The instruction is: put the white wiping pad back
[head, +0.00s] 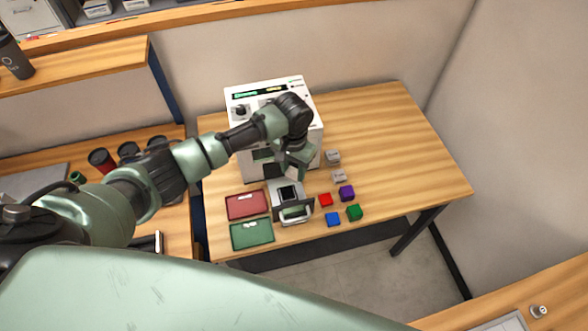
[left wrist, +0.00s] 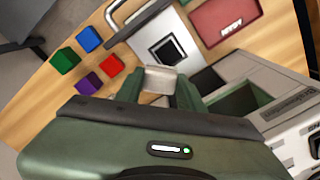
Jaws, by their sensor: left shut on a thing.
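My left gripper (head: 291,172) reaches in from the left and hangs in front of the white machine, just above its pulled-out drawer. In the left wrist view its fingers (left wrist: 160,88) are shut on a pale block, which I take for the white wiping pad (left wrist: 160,78). In the head view the pad cannot be told apart from the gripper. The white laser marker (head: 305,85) stands at the back of the table. Its drawer (head: 278,210), with a black square recess and a handle, also shows in the left wrist view (left wrist: 195,48). My right gripper is not in view.
Red (head: 325,200), blue (head: 333,219), green (head: 354,212) and purple (head: 346,193) cubes lie right of the drawer. Two grey blocks (head: 333,156) sit behind them. Red (head: 246,205) and green (head: 252,234) trays lie left. The table's right side (head: 410,150) is clear.

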